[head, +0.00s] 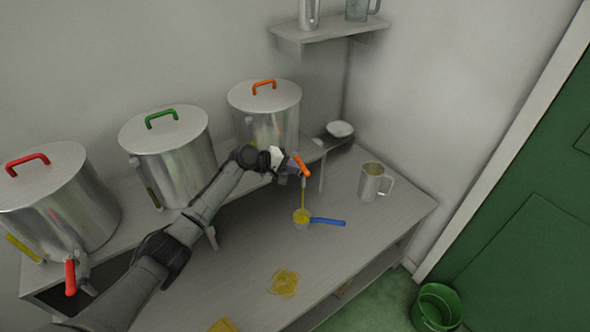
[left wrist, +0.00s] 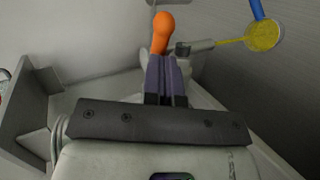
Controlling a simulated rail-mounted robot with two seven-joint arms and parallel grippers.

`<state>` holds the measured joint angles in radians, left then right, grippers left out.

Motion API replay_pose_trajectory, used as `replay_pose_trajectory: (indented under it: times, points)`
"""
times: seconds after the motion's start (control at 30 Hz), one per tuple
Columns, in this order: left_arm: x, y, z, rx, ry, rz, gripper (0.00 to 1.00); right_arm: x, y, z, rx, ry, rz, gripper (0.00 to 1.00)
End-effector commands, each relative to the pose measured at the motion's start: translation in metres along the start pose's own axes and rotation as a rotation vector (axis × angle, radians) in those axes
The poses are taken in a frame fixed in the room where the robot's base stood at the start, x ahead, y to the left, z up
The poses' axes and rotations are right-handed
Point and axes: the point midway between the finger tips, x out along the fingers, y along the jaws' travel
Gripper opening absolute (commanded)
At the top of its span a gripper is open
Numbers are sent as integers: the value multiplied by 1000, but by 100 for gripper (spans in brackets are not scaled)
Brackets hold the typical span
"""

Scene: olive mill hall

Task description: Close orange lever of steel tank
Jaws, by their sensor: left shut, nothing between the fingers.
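The steel tank (head: 272,112) with the orange lid handle stands at the right end of the raised shelf. Its orange lever (head: 302,166) sticks up at the tap, and the lever also shows in the left wrist view (left wrist: 162,32). A yellow stream (head: 303,196) runs from the tap spout (left wrist: 196,46) into a small ladle (head: 301,217) with a blue handle. My left gripper (head: 290,168) is shut and empty, its fingertips (left wrist: 164,62) close beside the base of the lever. Whether they touch it I cannot tell. My right gripper is out of view.
Tanks with a green handle (head: 168,150) and a red handle (head: 60,205) stand to the left; the red lever (head: 70,278) is on the nearer one. A steel jug (head: 374,182) stands right of the ladle. A yellow puddle (head: 284,283) lies on the table. A white bowl (head: 340,129) is behind.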

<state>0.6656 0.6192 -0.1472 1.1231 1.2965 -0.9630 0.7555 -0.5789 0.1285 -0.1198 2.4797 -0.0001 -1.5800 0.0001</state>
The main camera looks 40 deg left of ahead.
Motion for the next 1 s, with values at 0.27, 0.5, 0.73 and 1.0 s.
replay_pose_trajectory:
  times: [0.27,0.5,0.73,1.0]
  points:
    - [15,0,0,0,0,0,0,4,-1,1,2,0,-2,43]
    - [16,0,0,0,0,0,0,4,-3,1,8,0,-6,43]
    - [16,5,1,-10,15,0,0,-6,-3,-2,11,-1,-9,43]
    - [22,9,4,-59,100,0,0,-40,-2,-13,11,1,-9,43]
